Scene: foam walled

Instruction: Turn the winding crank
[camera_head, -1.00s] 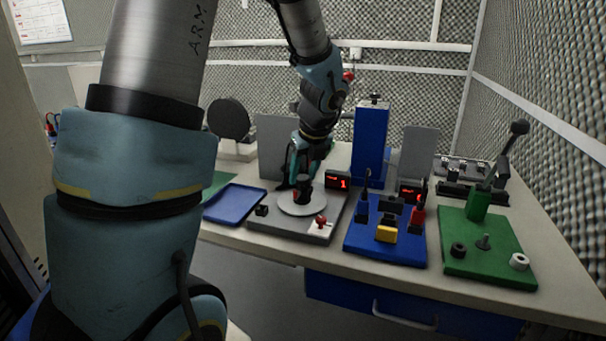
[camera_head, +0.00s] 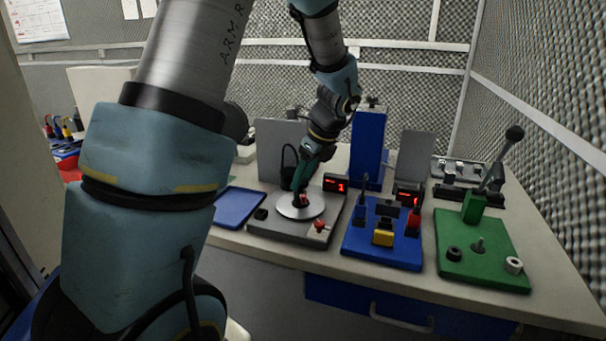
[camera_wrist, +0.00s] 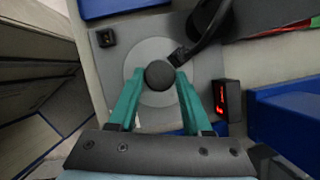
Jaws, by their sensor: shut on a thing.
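The winding crank seems to be the round silver disc (camera_head: 283,207) on a grey base plate (camera_head: 277,229), with a black round knob above it. In the wrist view, the black knob (camera_wrist: 159,74) sits over the disc (camera_wrist: 145,113), between the teal fingers. My gripper (camera_head: 303,193) is shut on this knob, reaching down at a tilt from the upper right. A bit of red shows at the fingertips in the head view. The fingers hide part of the knob and disc. A small display (camera_head: 336,185) behind the disc reads 1.
A blue tray (camera_head: 236,207) lies left; a blue board (camera_head: 374,247) and green lever board (camera_head: 481,262) stand right.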

